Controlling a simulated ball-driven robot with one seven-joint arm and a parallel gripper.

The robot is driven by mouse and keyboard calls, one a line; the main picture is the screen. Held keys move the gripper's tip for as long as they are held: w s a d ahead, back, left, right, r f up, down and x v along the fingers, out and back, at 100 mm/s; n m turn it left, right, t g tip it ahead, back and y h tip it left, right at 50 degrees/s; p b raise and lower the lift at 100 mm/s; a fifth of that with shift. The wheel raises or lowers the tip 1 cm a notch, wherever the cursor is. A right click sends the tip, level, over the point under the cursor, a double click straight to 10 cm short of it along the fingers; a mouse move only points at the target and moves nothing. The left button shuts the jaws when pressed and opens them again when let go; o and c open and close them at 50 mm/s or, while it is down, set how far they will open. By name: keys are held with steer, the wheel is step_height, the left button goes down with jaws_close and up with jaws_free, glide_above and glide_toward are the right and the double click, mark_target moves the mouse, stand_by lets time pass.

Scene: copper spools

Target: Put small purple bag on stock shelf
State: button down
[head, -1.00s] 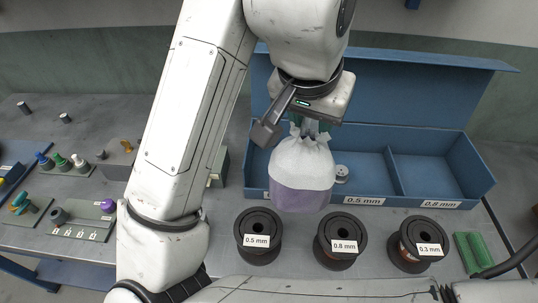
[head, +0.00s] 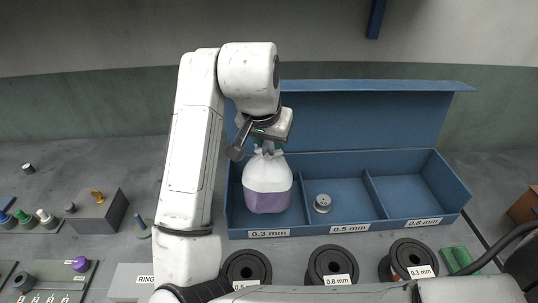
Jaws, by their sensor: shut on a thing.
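My gripper (head: 268,147) is shut on the gathered neck of a small bag (head: 267,198), white above and purple below. The bag hangs upright beneath it, in front of or over the 0.3 mm compartment of a blue open-lidded box (head: 410,228). I cannot tell whether the bag touches the box. The box has three labelled compartments, and its lid (head: 370,115) stands up at the back. No shelf is clearly named as the stock shelf in view.
Black spools (head: 330,262) stand in front of the box. A grey block (head: 97,212) and small coloured parts are on the left. Green pieces (head: 457,259) lie at the right.

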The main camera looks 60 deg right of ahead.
steer(key=shift+w+d+f, duration=0.35)
steer(key=shift+d+f, duration=0.05)
steer(key=shift+f, duration=0.2)
steer(key=shift+w+d+f, duration=0.3)
steer(key=shift+d+f, duration=0.1)
steer(key=shift+f, duration=0.2)
steer(key=shift+w+f, duration=0.1)
steer(key=shift+f, duration=1.6)
steer(key=c, duration=1.2)
jaws_free()
steer(key=shift+f, duration=0.1)
steer(key=o, duration=0.5)
steer(key=shift+c, duration=0.2)
